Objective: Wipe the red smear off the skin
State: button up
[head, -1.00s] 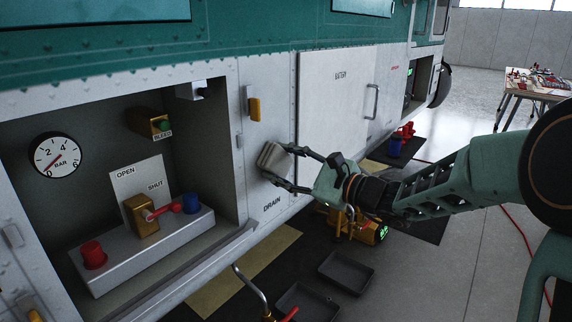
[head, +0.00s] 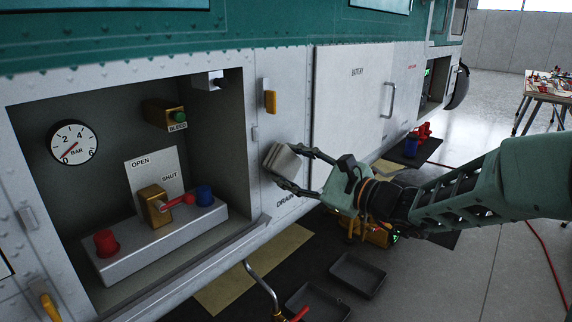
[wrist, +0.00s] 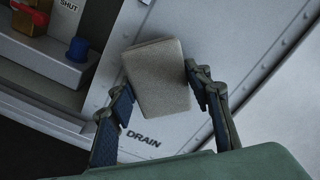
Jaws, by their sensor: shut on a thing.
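My gripper (head: 296,170) is shut on a grey pad (head: 280,160). In the wrist view the pad (wrist: 157,78) sits between the two fingers, tilted, in front of the white skin (wrist: 215,28) above the word DRAIN. The skin (head: 268,140) is the riveted white panel between the open bay and the battery door. I cannot tell whether the pad touches the skin. No red smear shows; the pad and fingers hide part of the panel.
The open bay at left holds a gauge (head: 73,142), a brass valve with a red lever (head: 176,201), a red cap (head: 105,243) and a blue cap (head: 204,195). A yellow latch (head: 270,101) is above the pad. Dark trays (head: 357,275) lie on the floor below.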

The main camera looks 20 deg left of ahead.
jog(key=shift+v, duration=2.55)
jog(key=shift+v, duration=1.45)
jog(key=shift+d+r, duration=0.1)
